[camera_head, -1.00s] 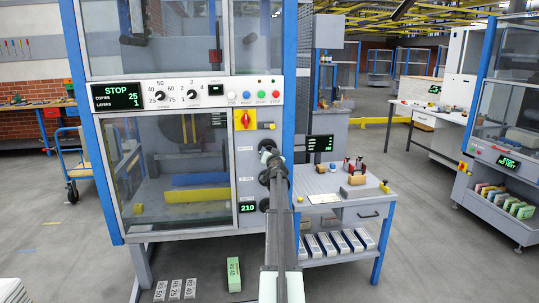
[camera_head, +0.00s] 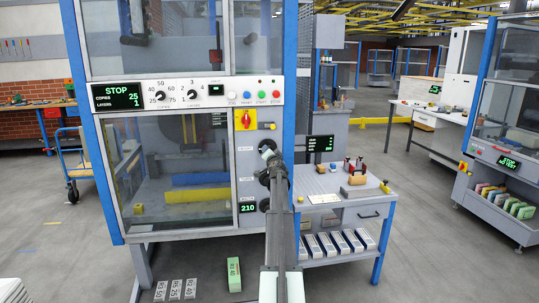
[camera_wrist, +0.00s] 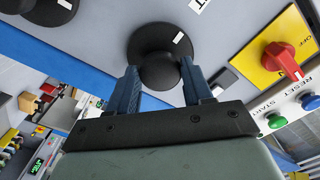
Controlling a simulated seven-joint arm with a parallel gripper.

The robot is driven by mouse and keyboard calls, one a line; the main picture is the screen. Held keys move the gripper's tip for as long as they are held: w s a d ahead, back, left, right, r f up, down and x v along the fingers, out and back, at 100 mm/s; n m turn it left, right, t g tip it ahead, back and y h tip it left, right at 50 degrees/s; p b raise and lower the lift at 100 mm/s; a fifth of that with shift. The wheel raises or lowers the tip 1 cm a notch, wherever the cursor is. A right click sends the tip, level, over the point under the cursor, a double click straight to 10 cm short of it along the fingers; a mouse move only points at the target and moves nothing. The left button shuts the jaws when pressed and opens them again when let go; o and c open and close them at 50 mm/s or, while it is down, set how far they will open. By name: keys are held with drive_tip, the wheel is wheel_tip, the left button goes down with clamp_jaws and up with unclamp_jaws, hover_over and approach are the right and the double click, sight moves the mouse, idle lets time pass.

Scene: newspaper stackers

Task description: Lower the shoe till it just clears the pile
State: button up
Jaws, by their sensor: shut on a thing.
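My gripper (camera_head: 268,156) is at the upper knob of the machine's right-hand panel. In the wrist view my gripper (camera_wrist: 160,72) has one finger on each side of a round black knob (camera_wrist: 158,40) and is shut on it. The knob bears a small white mark. In the head view the arm largely hides it. A green display (camera_head: 248,207) low on the panel reads 210. Behind the machine's window lie a blue bar (camera_head: 200,179) and a yellow bar (camera_head: 197,194). I cannot tell which part is the shoe, and no pile shows clearly.
A red rotary switch on a yellow plate (camera_wrist: 283,60) and a green start button (camera_wrist: 275,121) are close to the gripper. Another black knob (camera_wrist: 50,8) is at upper left in the wrist view. A side table (camera_head: 330,185) with small tools stands right of the arm.

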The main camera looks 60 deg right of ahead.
drive_tip(key=o, duration=1)
drive_tip(key=shift+o, duration=0.2)
drive_tip(key=v, duration=1.4)
drive_tip(key=shift+d, duration=0.1)
